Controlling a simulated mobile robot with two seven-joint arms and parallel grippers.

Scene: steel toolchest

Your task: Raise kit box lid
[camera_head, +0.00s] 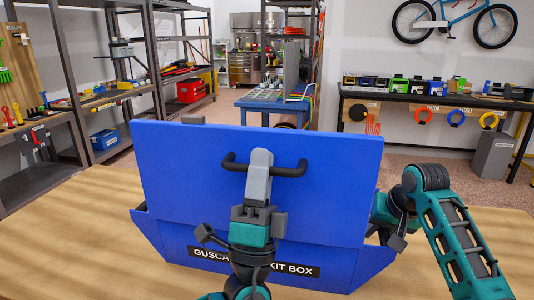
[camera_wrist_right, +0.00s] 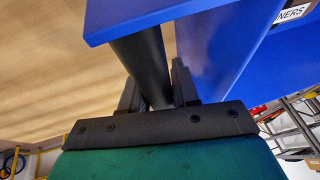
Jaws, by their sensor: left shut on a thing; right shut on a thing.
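The blue kit box (camera_head: 368,268) sits on the wooden table, with a black label on its front partly covered by my left arm. Its blue lid (camera_head: 330,200) stands raised at a steep angle, with its handle side facing me. My left gripper (camera_head: 261,165) is shut on the black lid handle (camera_head: 292,171) at its middle. My right gripper (camera_wrist_right: 157,95) is shut on a black bar (camera_wrist_right: 142,62) beside the blue box side, seen in the right wrist view. In the head view, the right fingertips are hidden at the box's right side.
The wooden table (camera_head: 75,235) is clear to the left of the box. A blue workbench (camera_head: 265,104) stands behind, beyond the lid. Shelves (camera_head: 75,70) line the left, and a bench with bins and tape rolls (camera_head: 430,97) stands at the right wall.

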